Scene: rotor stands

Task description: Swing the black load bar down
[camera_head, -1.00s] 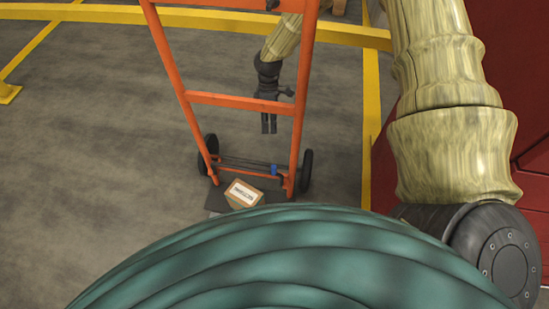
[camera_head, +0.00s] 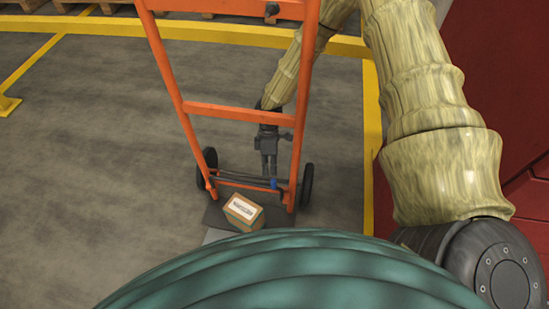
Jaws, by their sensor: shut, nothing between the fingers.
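A thin black bar (camera_head: 240,178), which looks like the load bar, runs low across an orange hand truck (camera_head: 212,108), between its two rails. A small blue piece (camera_head: 273,183) sits near the bar's right end. My gripper (camera_head: 268,173) points down with its fingers together and nothing seen between them. It appears on the far side of the truck's middle crossbar, just above the right part of the black bar in the picture. I cannot tell whether the fingertips touch the bar.
A cardboard box (camera_head: 243,211) with a white label rests on the truck's dark toe plate (camera_head: 213,215). Black wheels (camera_head: 307,187) stand at both sides. A yellow floor rail (camera_head: 220,31) crosses behind, and a red structure (camera_head: 505,120) stands at right.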

